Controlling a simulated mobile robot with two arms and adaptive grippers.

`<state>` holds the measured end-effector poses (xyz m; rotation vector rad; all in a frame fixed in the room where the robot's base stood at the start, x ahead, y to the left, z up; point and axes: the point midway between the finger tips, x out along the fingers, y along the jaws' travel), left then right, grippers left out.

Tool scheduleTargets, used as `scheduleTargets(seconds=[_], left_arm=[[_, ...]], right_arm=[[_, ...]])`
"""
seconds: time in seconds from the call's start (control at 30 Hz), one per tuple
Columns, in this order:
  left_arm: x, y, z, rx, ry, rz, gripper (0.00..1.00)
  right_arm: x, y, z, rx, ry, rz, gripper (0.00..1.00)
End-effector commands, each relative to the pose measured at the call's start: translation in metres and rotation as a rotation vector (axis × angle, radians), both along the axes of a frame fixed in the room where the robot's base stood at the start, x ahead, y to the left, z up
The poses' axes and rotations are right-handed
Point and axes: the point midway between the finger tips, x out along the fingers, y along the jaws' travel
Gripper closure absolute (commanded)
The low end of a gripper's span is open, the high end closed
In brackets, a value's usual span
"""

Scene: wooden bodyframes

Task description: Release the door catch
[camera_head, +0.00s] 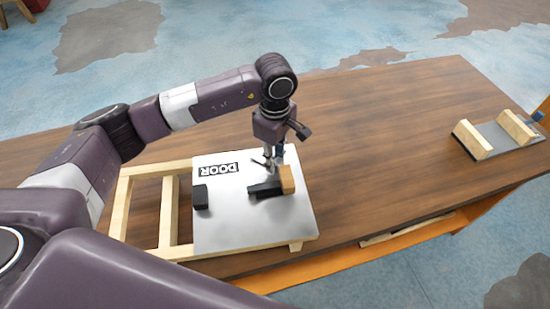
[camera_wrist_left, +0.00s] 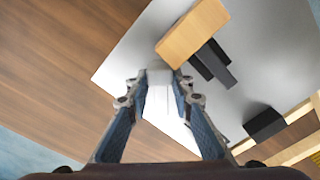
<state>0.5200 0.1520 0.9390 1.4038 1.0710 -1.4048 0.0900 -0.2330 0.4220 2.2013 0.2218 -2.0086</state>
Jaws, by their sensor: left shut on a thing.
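The silver door panel (camera_head: 228,232), labelled DOOR, lies flat on a pale wooden frame (camera_head: 168,212). A black bar catch (camera_head: 264,189) sits on it beside a small wooden block (camera_head: 287,180); the wrist view shows the bars (camera_wrist_left: 215,66) next to the block (camera_wrist_left: 193,32). My left gripper (camera_head: 272,166) points down over the panel, close to the block and the catch. In the wrist view its fingertips (camera_wrist_left: 160,88) are shut on a pale grey piece (camera_wrist_left: 159,78). Whether that piece belongs to the catch is unclear. My right gripper is not in view.
A black block (camera_head: 201,197) sits on the panel's left side. A grey plate with two wooden blocks (camera_head: 493,139) is at the table's right end. The brown table (camera_head: 380,140) is clear between it and the panel. An open shelf shows below the front edge.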

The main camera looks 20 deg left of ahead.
Motion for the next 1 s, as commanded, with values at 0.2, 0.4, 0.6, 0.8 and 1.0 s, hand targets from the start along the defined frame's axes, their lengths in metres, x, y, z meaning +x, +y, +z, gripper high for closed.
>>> scheduleTargets(seconds=[0.2, 0.4, 0.6, 0.8, 1.0], left_arm=[[0.001, 0.0, 0.0, 0.0, -0.001, 0.005, 1.0], [0.004, -0.001, -0.002, 0.0, -0.002, 0.058, 1.0], [0.013, -0.003, -0.003, -0.002, -0.005, 0.185, 1.0], [0.024, -0.003, -0.003, -0.002, -0.005, 0.354, 1.0], [0.034, -0.001, -0.002, -0.003, -0.004, 0.517, 1.0]], right_arm=[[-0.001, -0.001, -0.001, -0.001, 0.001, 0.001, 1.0], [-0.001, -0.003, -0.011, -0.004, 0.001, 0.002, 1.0], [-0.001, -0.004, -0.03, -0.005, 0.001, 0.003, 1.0], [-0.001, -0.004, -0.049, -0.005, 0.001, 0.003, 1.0], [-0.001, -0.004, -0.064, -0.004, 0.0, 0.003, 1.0]])
